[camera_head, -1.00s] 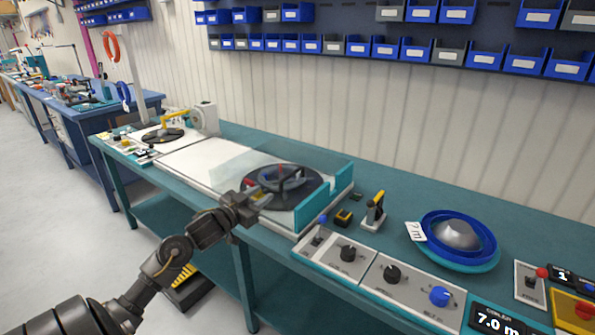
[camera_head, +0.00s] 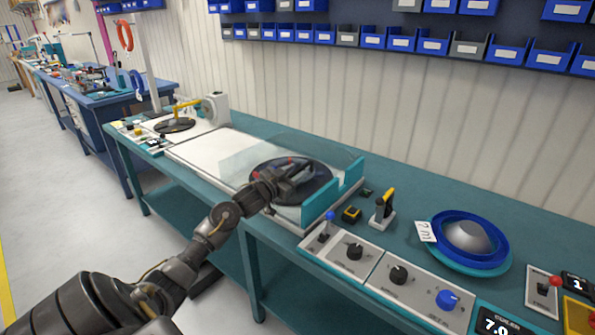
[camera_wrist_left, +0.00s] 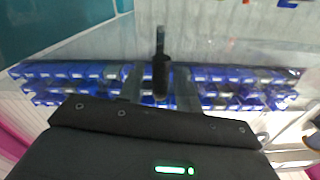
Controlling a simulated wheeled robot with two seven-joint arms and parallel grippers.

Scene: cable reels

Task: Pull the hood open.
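The hood (camera_head: 240,152) is a clear cover with teal side pieces (camera_head: 335,192), over a black round reel plate (camera_head: 318,188) on the bench. Its clear panel looks tilted; how far it is raised is hard to tell. My left gripper (camera_head: 290,178) is at the front of the hood, overlapping the reel plate in the head view. In the left wrist view its two fingers (camera_wrist_left: 158,86) are apart, with a dark upright bar (camera_wrist_left: 160,66) between them and gaps on both sides. Whether the bar touches a finger is unclear. My right gripper is not in view.
A control panel with knobs (camera_head: 375,268) lies right of the hood. A yellow-handled device (camera_head: 385,208) and a blue reel (camera_head: 490,240) stand on the bench (camera_head: 415,195) behind it. A white machine (camera_head: 213,110) is at left.

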